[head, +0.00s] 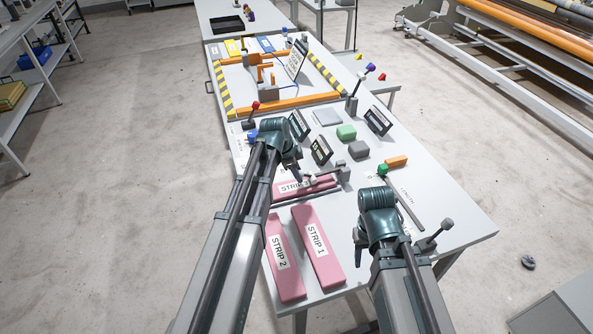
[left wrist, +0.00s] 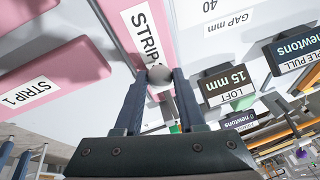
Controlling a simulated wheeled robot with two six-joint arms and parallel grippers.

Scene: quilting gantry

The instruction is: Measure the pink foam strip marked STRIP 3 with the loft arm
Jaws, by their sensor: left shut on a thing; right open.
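The pink strip with a label reading "STRI" (head: 290,188), its number covered, lies crosswise on the table in the head view. In the left wrist view it is the pink strip (left wrist: 167,22) under the fingers. The loft arm (head: 325,175) reaches from a grey post over this strip. My left gripper (head: 300,178) is shut on the arm's grey ball knob (left wrist: 160,76), above the strip; I cannot tell whether the arm touches the foam. The LOFT display (left wrist: 228,88) reads 15 mm. My right gripper (head: 360,240) is open and empty, right of the other strips.
STRIP 2 (head: 284,275) and STRIP 1 (head: 318,245) lie at the table's near end. Several knobbed levers, such as the red one (head: 254,108), stand up from the table.

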